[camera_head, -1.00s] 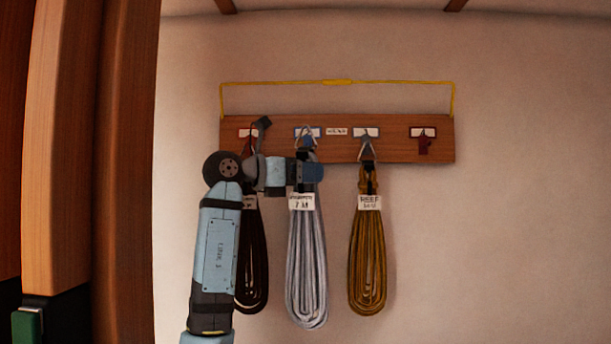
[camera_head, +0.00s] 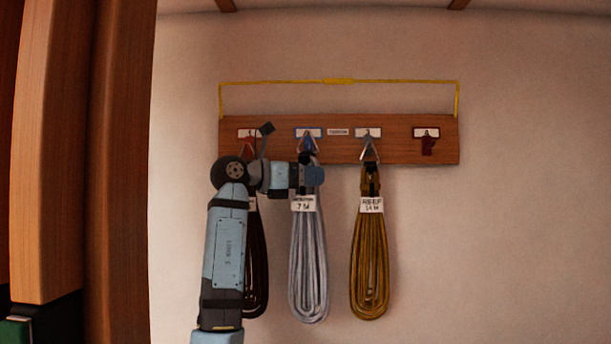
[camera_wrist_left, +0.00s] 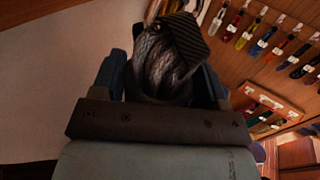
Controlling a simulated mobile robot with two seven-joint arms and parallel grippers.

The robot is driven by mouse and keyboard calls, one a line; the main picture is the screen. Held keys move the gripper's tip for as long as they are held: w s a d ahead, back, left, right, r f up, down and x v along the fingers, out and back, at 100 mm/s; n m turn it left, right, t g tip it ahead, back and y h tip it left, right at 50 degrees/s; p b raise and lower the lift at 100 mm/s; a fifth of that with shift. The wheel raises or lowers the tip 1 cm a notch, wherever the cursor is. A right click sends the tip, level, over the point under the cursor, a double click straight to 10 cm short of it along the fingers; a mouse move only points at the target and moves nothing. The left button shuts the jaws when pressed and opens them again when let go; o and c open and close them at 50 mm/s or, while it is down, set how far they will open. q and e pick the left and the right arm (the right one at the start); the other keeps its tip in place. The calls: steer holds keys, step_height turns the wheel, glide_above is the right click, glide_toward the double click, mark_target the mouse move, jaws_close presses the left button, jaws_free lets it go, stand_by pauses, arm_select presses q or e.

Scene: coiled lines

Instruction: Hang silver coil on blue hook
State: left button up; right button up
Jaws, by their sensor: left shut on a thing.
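The silver coil (camera_head: 309,265) hangs upright below the board in the head view, with a white tag near its top. Its metal ring is at the blue hook (camera_head: 308,139), under the blue-framed label; I cannot tell for certain whether the ring is seated over the hook. My left gripper (camera_head: 312,174) is shut on the coil's top, just below the hook. In the left wrist view the coil's grey strands (camera_wrist_left: 160,62) and a dark band sit between the blue fingers. My right gripper is not in view.
A black coil (camera_head: 258,265) hangs at the red hook, partly behind my left arm. A golden-brown coil (camera_head: 370,255) hangs on the right. The dark red hook (camera_head: 428,145) is empty. A yellow bar (camera_head: 338,81) spans the wooden board (camera_head: 395,152). A wooden post (camera_head: 122,180) stands left.

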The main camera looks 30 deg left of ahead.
arm_select(q)
steer(key=w+a+f+p, duration=0.1)
steer(key=w+a, duration=0.2)
steer(key=w, duration=0.2)
steer(key=shift+f, duration=0.2)
stand_by(0.7)
steer(key=shift+w+a, duration=0.1)
stand_by(0.4)
steer(key=o, duration=1.8)
steer(key=shift+c, duration=0.2)
steer(key=shift+f, duration=0.1)
